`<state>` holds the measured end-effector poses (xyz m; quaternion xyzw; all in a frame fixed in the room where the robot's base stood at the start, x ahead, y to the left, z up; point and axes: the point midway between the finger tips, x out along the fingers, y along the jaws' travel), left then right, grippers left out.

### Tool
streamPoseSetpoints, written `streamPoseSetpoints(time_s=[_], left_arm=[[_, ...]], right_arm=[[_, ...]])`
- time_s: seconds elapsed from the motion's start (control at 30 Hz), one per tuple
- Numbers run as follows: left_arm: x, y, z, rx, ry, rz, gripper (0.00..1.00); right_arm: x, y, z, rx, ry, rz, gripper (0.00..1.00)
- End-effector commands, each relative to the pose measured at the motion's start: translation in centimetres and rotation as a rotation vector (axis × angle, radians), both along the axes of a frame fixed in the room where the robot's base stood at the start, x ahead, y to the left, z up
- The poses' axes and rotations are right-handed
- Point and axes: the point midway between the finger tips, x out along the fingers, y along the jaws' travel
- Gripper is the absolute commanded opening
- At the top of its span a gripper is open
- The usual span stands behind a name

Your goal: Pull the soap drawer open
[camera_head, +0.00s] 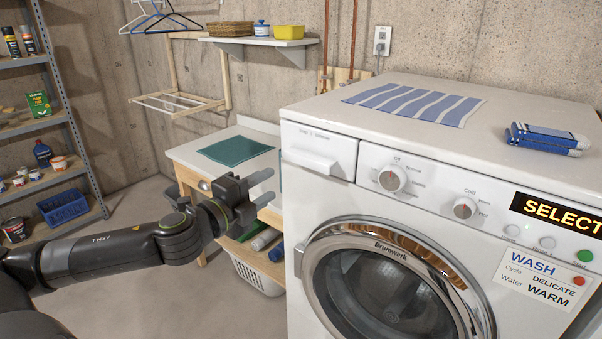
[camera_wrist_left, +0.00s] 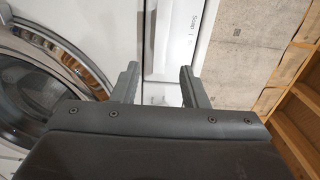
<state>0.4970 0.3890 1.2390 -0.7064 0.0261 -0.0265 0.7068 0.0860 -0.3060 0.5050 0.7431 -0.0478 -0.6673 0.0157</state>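The soap drawer (camera_head: 318,150) is at the upper left of the white washing machine's front, with a protruding handle lip along its lower part. It looks closed, flush with the panel. In the left wrist view the drawer (camera_wrist_left: 178,38) shows turned sideways, beyond the fingers. My left gripper (camera_head: 266,186) is to the left of the drawer and a little lower, apart from it. Its two fingers point toward the machine. In the left wrist view the gripper (camera_wrist_left: 158,82) is open, with a clear gap between the fingers and nothing held. My right gripper is not in view.
The washing machine (camera_head: 290,210) has a round door (camera_head: 385,285) below the drawer and two dials on its panel. A striped cloth (camera_head: 415,103) and folded blue cloths (camera_head: 545,138) lie on top. A wooden bench (camera_head: 185,158) stands behind my left gripper. Shelves stand at far left.

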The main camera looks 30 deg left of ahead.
Motion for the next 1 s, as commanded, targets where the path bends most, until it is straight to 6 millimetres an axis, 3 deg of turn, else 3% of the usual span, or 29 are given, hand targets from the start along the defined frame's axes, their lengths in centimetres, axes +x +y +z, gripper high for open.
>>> streamPoseSetpoints(time_s=[0.07,0.4,1.0], left_arm=[[0.7,-0.2,-0.1,-0.005,-0.006,-0.006,0.40],[3.5,-0.4,0.0,-0.008,-0.003,-0.005,0.40],[10.4,-0.9,0.2,-0.007,0.000,-0.002,0.40]], right_arm=[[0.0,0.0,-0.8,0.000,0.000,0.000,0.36],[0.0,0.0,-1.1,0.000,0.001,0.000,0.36],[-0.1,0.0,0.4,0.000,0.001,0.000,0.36]])
